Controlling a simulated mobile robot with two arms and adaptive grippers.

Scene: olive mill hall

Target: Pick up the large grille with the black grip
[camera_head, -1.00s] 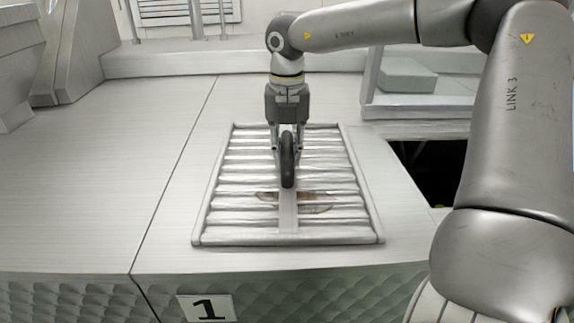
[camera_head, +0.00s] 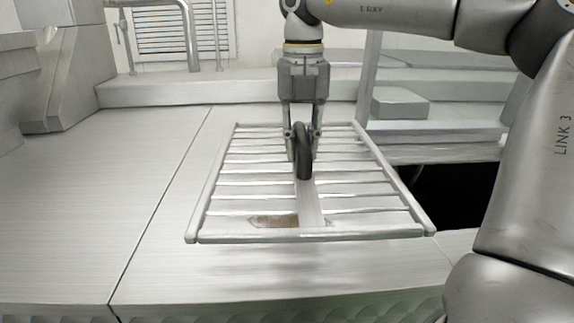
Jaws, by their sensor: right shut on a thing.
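The large grille (camera_head: 310,233) is a pale metal frame with several cross slats and a central bar. It hangs a little above the metal deck, with a soft shadow below its near edge. My right gripper (camera_head: 303,140) points down and is shut on the black grip, one finger on each side. A brown patch (camera_head: 272,221) shows through the slats near the front. My left gripper is not in the view.
The pale metal deck (camera_head: 90,200) is clear to the left, with a seam running across it. A dark opening (camera_head: 455,195) lies right of the grille, partly behind my right arm. A low ledge (camera_head: 180,90) and pipe rails (camera_head: 191,35) stand at the back.

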